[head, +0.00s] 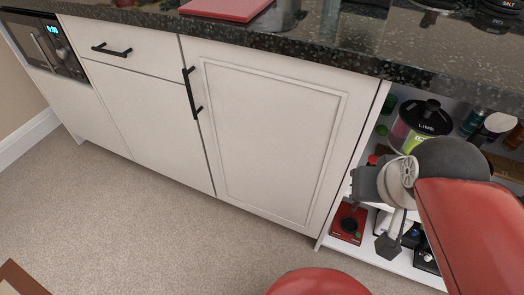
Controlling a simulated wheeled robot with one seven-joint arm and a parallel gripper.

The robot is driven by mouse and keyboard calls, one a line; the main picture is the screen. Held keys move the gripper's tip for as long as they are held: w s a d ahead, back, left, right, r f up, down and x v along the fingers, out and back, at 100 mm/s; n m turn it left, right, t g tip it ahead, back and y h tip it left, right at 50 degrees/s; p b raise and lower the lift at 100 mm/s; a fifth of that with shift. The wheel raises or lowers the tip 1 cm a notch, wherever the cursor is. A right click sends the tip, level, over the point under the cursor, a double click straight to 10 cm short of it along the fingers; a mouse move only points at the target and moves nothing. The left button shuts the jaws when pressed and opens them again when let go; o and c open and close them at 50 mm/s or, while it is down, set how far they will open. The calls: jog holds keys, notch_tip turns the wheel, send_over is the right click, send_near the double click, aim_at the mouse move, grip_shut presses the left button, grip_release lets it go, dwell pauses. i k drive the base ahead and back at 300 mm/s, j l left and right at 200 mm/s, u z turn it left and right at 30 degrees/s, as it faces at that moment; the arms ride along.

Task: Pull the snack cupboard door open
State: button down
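A white cupboard door (270,135) with a raised panel frame stands shut under the dark counter, in the middle of the head view. Its black vertical bar handle (190,93) is on the door's left edge. No label shows that this is the snack cupboard. My gripper (389,243) hangs at the right, in front of the open shelves, well to the right of the handle and apart from the door. I see it at a steep angle and cannot tell whether its fingers are open or shut.
Open shelves (440,185) at the right hold a lime-labelled tub (420,125), a red box (348,222) and bottles. A drawer (135,53) and an oven (48,42) are at the left. A red board (226,8) lies on the counter (300,52). The carpet (160,215) before the door is clear.

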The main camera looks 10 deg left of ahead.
aim_at(281, 133)
jog(key=j+u, duration=0.1)
jog(key=u, duration=0.35)
jog(key=i+u, duration=0.15)
jog(key=u, duration=0.25)
jog(key=i+j+u, duration=0.1)
jog(key=u, duration=0.35)
jog(key=i+u, duration=0.1)
jog(key=u, duration=0.35)
